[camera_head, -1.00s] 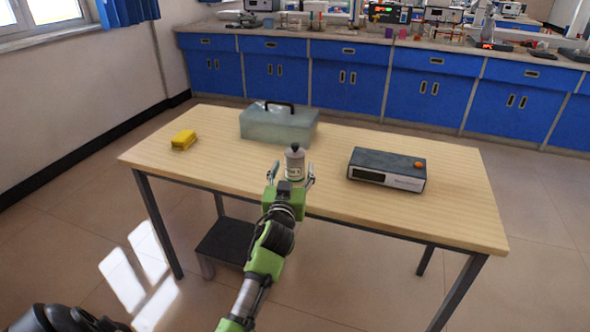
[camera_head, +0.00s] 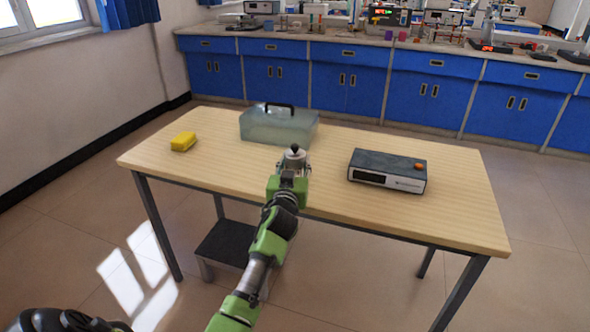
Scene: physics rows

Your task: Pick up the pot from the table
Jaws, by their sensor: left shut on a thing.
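The pot (camera_head: 294,156) is a small grey-white container with a dark knob on top, near the front middle of the wooden table (camera_head: 440,208). My left gripper (camera_head: 292,166) reaches it from the front, with its fingers on either side, shut on the pot. The gripper's green body hides the pot's lower part, so I cannot tell whether its base touches the table. My right gripper is not in view; only a dark part of my own body shows at the lower left.
A translucent box (camera_head: 279,127) with a black handle stands behind the pot. A dark device (camera_head: 388,171) with an orange knob is to the right. A yellow sponge-like block (camera_head: 183,141) lies at the left. A dark low stool (camera_head: 226,241) is under the table.

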